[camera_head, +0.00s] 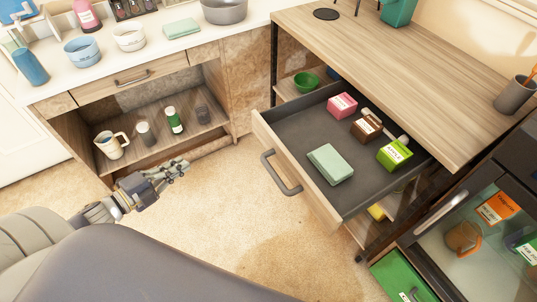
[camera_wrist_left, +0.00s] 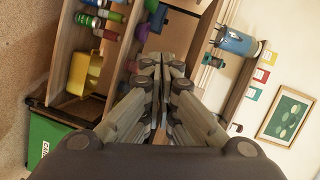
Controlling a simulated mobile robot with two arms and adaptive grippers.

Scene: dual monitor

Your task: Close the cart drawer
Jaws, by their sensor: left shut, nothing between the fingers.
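The cart drawer (camera_head: 300,180) stands pulled out from under the wooden cart top (camera_head: 400,60). Its dark grey handle (camera_head: 281,174) is on the front panel. In the drawer lie a pale green block (camera_head: 330,164), a pink box (camera_head: 342,105), a brown box (camera_head: 366,128) and a green box (camera_head: 394,153). My left gripper (camera_head: 181,167) is in the head view, left of the drawer handle and apart from it, above the floor. It is shut and empty. In the left wrist view its fingers (camera_wrist_left: 162,62) are together. My right gripper is not in view.
A white counter (camera_head: 150,60) with bowls and bottles runs along the back left, with an open shelf below holding a mug (camera_head: 111,144) and bottles. A glass-front cabinet (camera_head: 480,225) and a green box on the floor (camera_head: 402,276) are at right. Floor between gripper and drawer is clear.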

